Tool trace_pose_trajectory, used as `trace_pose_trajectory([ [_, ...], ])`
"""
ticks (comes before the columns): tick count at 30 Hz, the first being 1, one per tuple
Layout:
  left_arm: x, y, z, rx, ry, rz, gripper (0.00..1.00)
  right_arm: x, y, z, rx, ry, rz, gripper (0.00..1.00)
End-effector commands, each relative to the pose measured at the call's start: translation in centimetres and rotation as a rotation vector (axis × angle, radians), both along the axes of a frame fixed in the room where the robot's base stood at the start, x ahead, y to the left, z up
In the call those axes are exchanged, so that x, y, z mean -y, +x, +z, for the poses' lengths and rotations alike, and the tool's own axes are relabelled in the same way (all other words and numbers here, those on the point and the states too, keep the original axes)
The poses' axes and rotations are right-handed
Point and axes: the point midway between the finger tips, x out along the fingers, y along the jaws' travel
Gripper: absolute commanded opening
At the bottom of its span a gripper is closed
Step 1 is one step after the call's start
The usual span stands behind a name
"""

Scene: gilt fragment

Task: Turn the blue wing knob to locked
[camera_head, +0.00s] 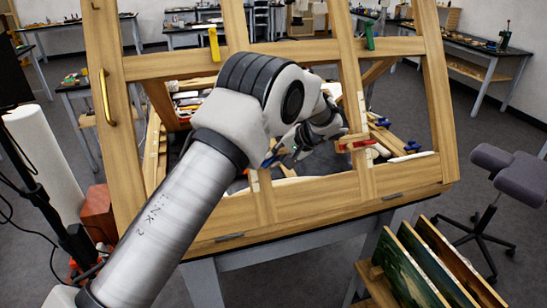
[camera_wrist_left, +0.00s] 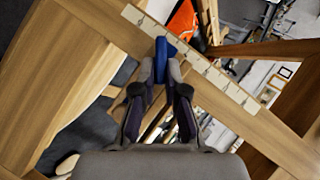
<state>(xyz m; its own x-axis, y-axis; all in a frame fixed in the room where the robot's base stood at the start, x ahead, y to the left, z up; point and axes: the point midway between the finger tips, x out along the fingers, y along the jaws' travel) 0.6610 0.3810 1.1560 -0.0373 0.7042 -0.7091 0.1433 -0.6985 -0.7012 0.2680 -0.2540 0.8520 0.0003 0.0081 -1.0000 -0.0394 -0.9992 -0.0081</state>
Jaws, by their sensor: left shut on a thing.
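The blue wing knob (camera_wrist_left: 161,58) stands at the edge of a pale strip with small marks (camera_wrist_left: 185,53) on a wooden bar in the left wrist view. My left gripper (camera_wrist_left: 162,76) is shut on it, one finger on each side. In the head view my left arm reaches across the wooden frame (camera_head: 205,243), and the gripper (camera_head: 276,156) is low in its opening; the arm and wrist hide much of this spot. I cannot read from the marks which position the knob is in. My right gripper is not in view.
A yellow knob (camera_head: 214,44) and a green knob (camera_head: 369,37) sit on the top rail, and a red one (camera_head: 355,144) on a lower bar. Framed pictures (camera_head: 432,262) stand at lower right. A grey stool (camera_head: 512,172) is at right.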

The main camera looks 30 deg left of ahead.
Motion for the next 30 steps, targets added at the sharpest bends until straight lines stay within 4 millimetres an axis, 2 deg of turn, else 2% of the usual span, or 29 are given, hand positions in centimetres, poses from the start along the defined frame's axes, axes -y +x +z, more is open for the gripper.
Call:
trace_pose_trajectory([
  [15, 0.5, 0.0, -1.0, -0.289, 0.247, -0.237, 0.0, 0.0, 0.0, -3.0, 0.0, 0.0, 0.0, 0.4],
  [30, 0.6, -0.1, -1.0, -0.395, 0.336, -0.323, 0.0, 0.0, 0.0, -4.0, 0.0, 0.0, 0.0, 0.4],
])
